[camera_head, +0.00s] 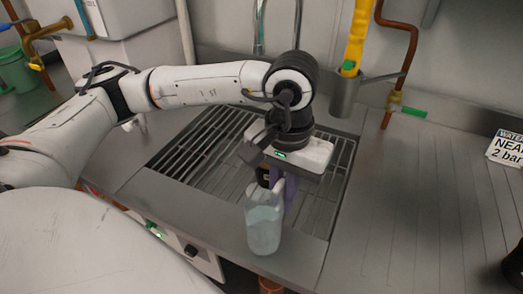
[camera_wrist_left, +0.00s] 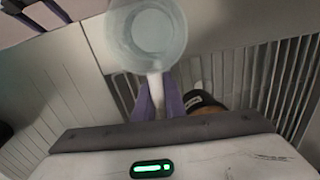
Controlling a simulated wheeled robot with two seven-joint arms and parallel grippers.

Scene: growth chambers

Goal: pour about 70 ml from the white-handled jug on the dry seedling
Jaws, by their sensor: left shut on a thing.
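The clear jug (camera_head: 264,228) with a white handle hangs over the front edge of the metal counter, looking about upright; its liquid level is unclear. My left gripper (camera_head: 273,184) is shut on the handle. In the left wrist view the jug (camera_wrist_left: 147,32) shows its round outline, and the white handle (camera_wrist_left: 155,84) sits between the purple fingers of my left gripper (camera_wrist_left: 158,98). Purple pieces at the top left corner there look like my right gripper (camera_wrist_left: 38,12), cut off and unclear. I see no seedling in either view.
A dark-topped object (camera_wrist_left: 203,101) stands close beside the left fingers, over the slatted drain rack (camera_head: 193,150). A yellow-handled tool (camera_head: 356,40) stands in a grey holder behind. The counter at right (camera_head: 420,200) is mostly clear, with a black object (camera_head: 514,265) at its edge.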

